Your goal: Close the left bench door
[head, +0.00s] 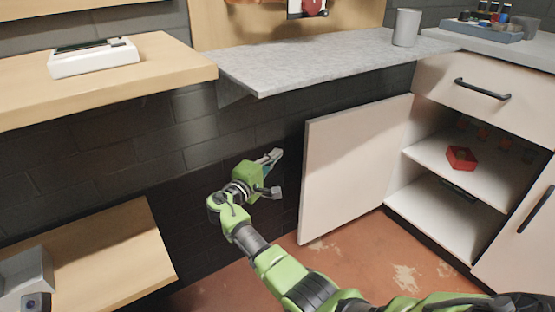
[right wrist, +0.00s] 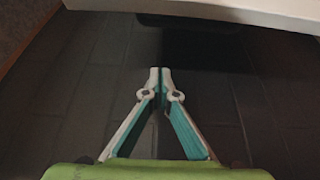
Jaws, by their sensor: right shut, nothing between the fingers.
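The left bench door (head: 355,168) is a white panel standing wide open, swung out to the left of its cabinet (head: 440,205). My right gripper (head: 276,172) is left of the door's free edge, near the dark brick wall, apart from the door. Its fingers are shut and empty in the right wrist view (right wrist: 160,75). A pale edge at the top of the right wrist view (right wrist: 230,12) may be the door. My left gripper is not in view.
A grey worktop (head: 330,62) overhangs above the door. A red hexagonal part (head: 461,158) sits on the cabinet's shelf. A wooden bench (head: 100,82) and a lower wooden surface (head: 100,262) are at the left. Open floor (head: 370,265) lies before the door.

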